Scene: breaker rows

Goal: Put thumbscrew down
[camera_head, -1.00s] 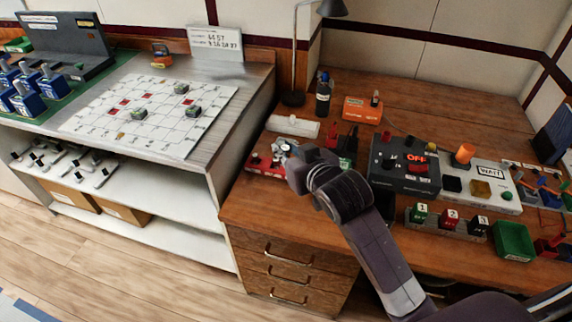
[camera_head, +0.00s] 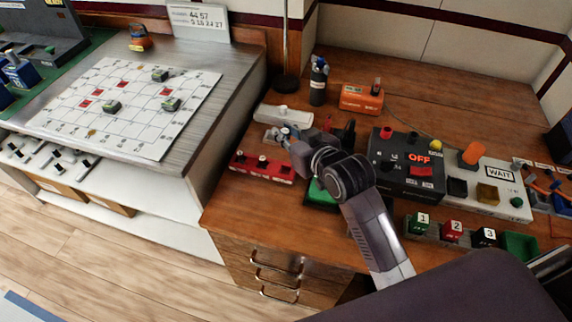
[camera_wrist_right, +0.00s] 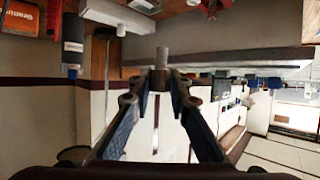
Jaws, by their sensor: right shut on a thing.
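My right gripper (camera_head: 284,134) is over the wooden desk, between a red block and a white block. In the right wrist view its fingers (camera_wrist_right: 161,82) are closed together on the thumbscrew (camera_wrist_right: 161,58), a small grey cylinder that sticks out beyond the tips. The thumbscrew is too small to make out clearly in the head view. The red block (camera_head: 250,171), with small knobs along its top, lies just in front of the gripper. My left gripper is not in view.
The white block (camera_head: 270,113) lies behind the gripper. A green tray (camera_head: 319,196) is partly under my right arm. The black box with an OFF display (camera_head: 400,179) stands to the right. A dark bottle (camera_head: 318,85) and an orange box (camera_head: 360,99) stand behind. The desk's back area is clear.

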